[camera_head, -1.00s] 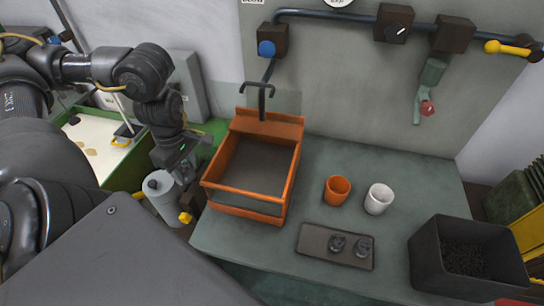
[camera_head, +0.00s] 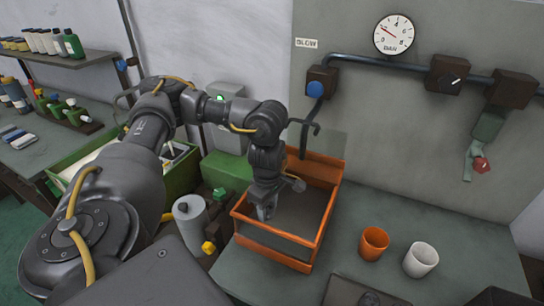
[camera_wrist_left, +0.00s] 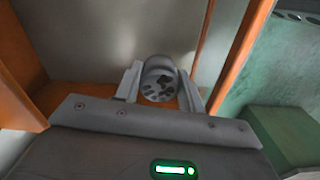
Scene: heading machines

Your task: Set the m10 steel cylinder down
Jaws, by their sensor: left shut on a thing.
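My left gripper (camera_head: 264,211) points down over the left part of an orange-framed open box (camera_head: 325,222) with a dark grey inside. In the left wrist view, the gripper (camera_wrist_left: 160,90) is shut on a grey steel cylinder (camera_wrist_left: 159,76), whose near end has several dark holes. The box's orange wall (camera_wrist_left: 240,58) shows to the right of it and its grey inside lies behind. The cylinder cannot be made out in the head view. Whether it touches the box floor is unclear. My right gripper is not in view.
A light grey canister (camera_head: 191,213) stands left of the box. An orange cup (camera_head: 374,243) and a white cup (camera_head: 420,260) stand to the right on the grey table (camera_head: 455,240).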

